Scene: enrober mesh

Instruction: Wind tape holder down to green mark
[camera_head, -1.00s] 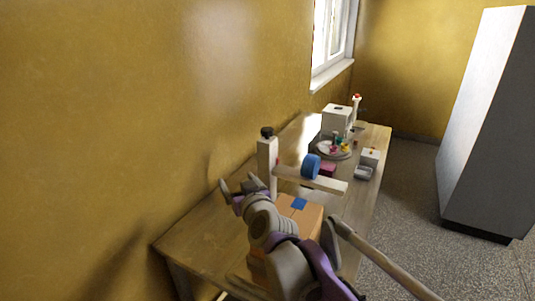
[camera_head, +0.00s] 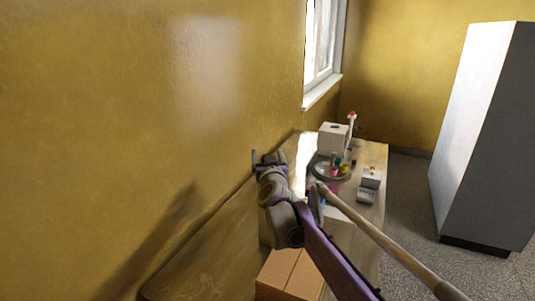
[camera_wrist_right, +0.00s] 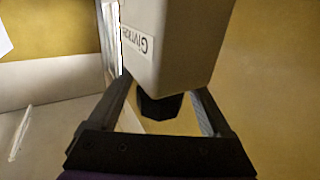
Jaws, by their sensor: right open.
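My right gripper (camera_head: 268,160) is above the bench, close to the yellow wall. In the right wrist view its two fingers are open, one on each side of a dark knob (camera_wrist_right: 160,107). The knob sits on the end of a cream post (camera_wrist_right: 175,40) with lettering on its side. I cannot tell whether the fingers touch the knob. In the head view my right arm hides the post, the knob and most of the tape holder. The green mark does not show in either view. My left gripper is not in view.
A tall grey cabinet (camera_head: 480,130) stands at right.

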